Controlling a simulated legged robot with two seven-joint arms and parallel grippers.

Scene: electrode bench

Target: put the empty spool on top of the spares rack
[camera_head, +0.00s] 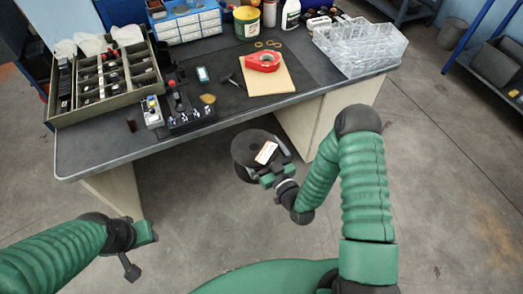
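The empty spool (247,146) is a black round disc with a white and orange label. It is in the air in front of the desk's front edge. My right gripper (264,160) is shut on it, with a finger on either side; part of the spool is hidden by the gripper. The spares rack appears to be the blue unit with small pale drawers (188,27) at the back of the desk, with small things on its top. My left gripper (138,250) is low at the left, away from the desk, and seems empty; its finger opening is unclear.
A compartment tray (108,100) stands at the desk's left, beside a black block with terminals (190,115). A red tape dispenser (263,62) sits on a board (268,82). A clear bin (360,48) is at the right. A yellow tub (247,22) and white bottle (290,15) stand behind.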

